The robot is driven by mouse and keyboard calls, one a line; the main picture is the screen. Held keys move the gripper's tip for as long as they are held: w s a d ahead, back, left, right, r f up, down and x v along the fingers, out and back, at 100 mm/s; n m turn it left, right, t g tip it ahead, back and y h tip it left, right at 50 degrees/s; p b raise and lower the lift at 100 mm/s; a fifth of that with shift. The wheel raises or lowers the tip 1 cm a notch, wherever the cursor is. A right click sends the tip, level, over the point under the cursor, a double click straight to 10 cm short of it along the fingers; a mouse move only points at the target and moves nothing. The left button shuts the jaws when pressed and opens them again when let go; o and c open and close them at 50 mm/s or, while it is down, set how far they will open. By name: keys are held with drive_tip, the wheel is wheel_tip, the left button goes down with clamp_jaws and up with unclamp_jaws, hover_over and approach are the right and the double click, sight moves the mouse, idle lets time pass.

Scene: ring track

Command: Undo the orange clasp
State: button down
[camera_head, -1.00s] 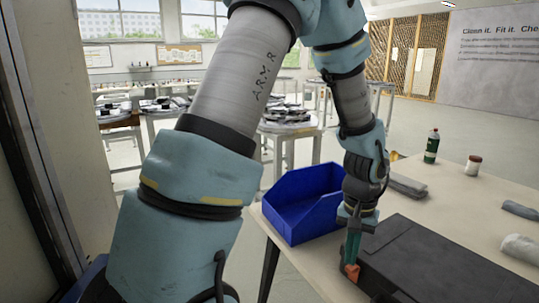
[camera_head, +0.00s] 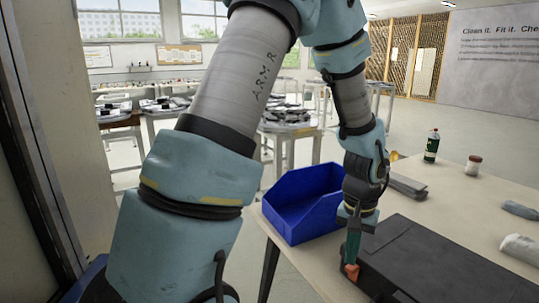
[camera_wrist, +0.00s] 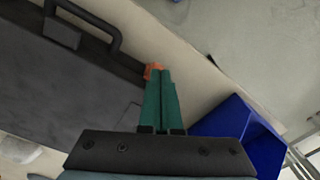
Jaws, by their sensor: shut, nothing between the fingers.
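The orange clasp (camera_head: 351,272) is on the near left side of a dark grey case (camera_head: 430,262) lying on the table. In the wrist view the clasp (camera_wrist: 153,71) shows at the case's edge, partly hidden by my fingertips. My gripper (camera_head: 352,262) points down with its green fingers together and nothing between them. The fingertips (camera_wrist: 158,74) are at the clasp, touching it or very close; I cannot tell which. The case's handle (camera_wrist: 105,30) lies along the same side in the wrist view.
A blue open bin (camera_head: 300,207) stands at the table's left edge, close to my gripper. The table beyond the case has free room.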

drive_tip(key=shift+f, duration=0.2)
idle(0.5)
drive_tip(key=shift+a+f+b, duration=0.15)
drive_tip(key=shift+f+b, duration=0.55)
drive_tip(key=shift+f, duration=0.05)
drive_tip(key=shift+s+a+f+b, duration=0.1)
drive_tip(key=shift+s+f+b, duration=0.05)
drive_tip(key=shift+f+b, duration=0.15)
drive_tip(key=shift+f, duration=0.15)
drive_tip(key=shift+f+b, duration=0.35)
drive_tip(key=shift+f, duration=0.1)
drive_tip(key=shift+r, duration=0.1)
drive_tip(key=shift+s+a+r+p, duration=0.3)
drive_tip(key=shift+a+r+p, duration=0.15)
drive_tip(key=shift+r+p, duration=0.1)
drive_tip(key=shift+s+a+r+p, duration=0.25)
drive_tip(key=shift+a+r+p, duration=0.15)
drive_tip(key=shift+r, duration=0.15)
